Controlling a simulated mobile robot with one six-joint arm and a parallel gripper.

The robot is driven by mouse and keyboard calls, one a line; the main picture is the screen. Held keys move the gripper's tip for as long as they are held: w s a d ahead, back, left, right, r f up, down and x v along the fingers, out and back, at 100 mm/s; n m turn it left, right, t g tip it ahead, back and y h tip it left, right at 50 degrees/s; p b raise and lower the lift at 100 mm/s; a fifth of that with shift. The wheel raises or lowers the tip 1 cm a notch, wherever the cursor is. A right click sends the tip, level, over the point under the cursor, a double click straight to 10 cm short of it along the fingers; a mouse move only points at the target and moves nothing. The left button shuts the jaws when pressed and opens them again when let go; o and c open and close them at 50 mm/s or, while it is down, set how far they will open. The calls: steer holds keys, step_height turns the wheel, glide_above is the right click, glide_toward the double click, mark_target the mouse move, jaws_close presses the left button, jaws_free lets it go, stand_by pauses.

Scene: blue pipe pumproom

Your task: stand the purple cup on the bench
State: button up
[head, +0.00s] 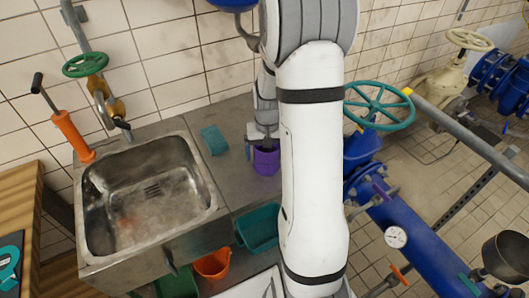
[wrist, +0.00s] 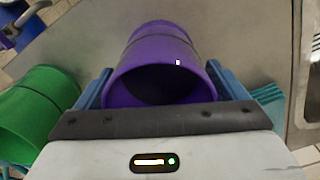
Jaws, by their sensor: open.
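The purple cup (head: 266,161) appears upright on the grey bench (head: 243,188), right of the sink, in the head view. In the wrist view the purple cup (wrist: 165,62) has its open mouth toward the camera. My gripper (head: 263,136) is at the cup's rim, with its blue fingers (wrist: 160,92) on either side of the cup. The fingers are open. The cup's base is hard to see, so I cannot tell exactly how it meets the bench.
A green container (wrist: 38,108) stands beside the cup in the wrist view. Teal (head: 258,229) and orange (head: 212,264) bins are below the bench front.

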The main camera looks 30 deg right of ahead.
step_height(320, 180, up, 12)
steer(key=s+a+r+n+t, duration=0.1)
steer(key=s+a+r+n, duration=0.1)
steer(key=s+a, duration=0.4)
steer(key=s+a+r+n+t, duration=0.1)
steer(key=s+a+r+n, duration=0.1)
steer(key=s+a, duration=0.5)
steer(key=s+r, duration=0.1)
steer(key=s, duration=0.3)
steer(key=shift+t+b, duration=0.4)
steer(key=shift+r, duration=0.1)
steer(key=shift+c, duration=0.2)
